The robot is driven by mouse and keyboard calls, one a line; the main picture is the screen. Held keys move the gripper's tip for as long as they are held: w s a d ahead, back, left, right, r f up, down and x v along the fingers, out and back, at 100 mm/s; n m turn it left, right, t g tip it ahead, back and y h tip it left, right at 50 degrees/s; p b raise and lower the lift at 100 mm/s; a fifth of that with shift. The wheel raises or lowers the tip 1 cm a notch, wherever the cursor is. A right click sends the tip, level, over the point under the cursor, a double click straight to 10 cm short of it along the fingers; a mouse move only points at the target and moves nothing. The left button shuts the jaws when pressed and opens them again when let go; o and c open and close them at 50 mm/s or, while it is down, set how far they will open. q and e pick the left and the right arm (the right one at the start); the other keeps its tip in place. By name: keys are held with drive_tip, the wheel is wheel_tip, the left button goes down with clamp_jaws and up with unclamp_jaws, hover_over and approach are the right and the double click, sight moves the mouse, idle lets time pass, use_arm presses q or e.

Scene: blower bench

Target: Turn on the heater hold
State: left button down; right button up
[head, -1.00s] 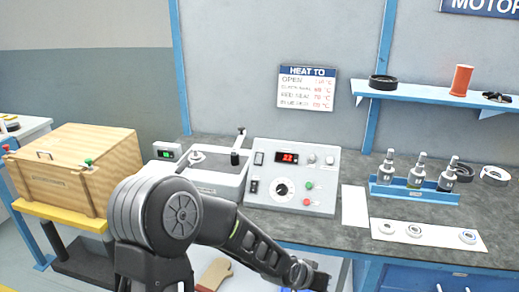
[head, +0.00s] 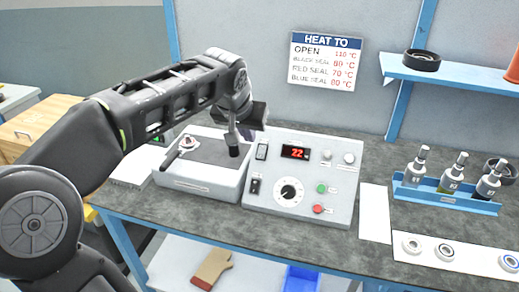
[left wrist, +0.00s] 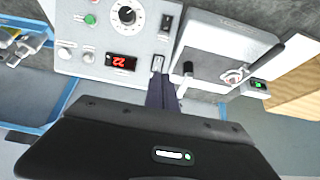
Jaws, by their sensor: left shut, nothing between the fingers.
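The control panel (head: 300,205) stands on the bench, with a red display (head: 296,152) reading 22. It carries an upper rocker switch (head: 262,150), a lower dark rocker switch (head: 255,186), a round dial (head: 288,192), a green button (head: 321,188) and a red button (head: 318,209). Their labels are too small to read. My left gripper (head: 247,134) is shut and empty, pointing down above the panel's back left corner. In the left wrist view its fingers (left wrist: 161,90) are close to the upper switch (left wrist: 157,63); contact cannot be told. My right gripper is out of view.
Left of the panel is a white box (head: 205,185) with a side handle and a black-tipped upright post (head: 234,151) close to my fingers. A blue rack of bottles (head: 445,197) stands right. A heating chart (head: 326,62) hangs behind. A blue shelf (head: 450,75) is upper right.

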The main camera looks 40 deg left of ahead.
sight(260, 158)
use_arm(q)
drive_tip(key=shift+w+f, duration=0.1)
drive_tip(key=shift+w, duration=0.05)
drive_tip(key=shift+f, duration=0.15)
drive_tip(key=p+x, duration=0.1)
drive_tip(key=x, duration=1.2)
drive_tip(key=shift+w+a+f+p, duration=0.1)
drive_tip(key=shift+w+a+p, duration=0.05)
drive_tip(key=shift+w+p, duration=0.2)
drive_tip(key=shift+w+f+b, duration=0.1)
drive_tip(key=shift+f+b, duration=0.4)
drive_tip(key=shift+b, duration=0.15)
drive_tip(key=shift+r+p, duration=0.3)
drive_tip(key=shift+r, duration=0.1)
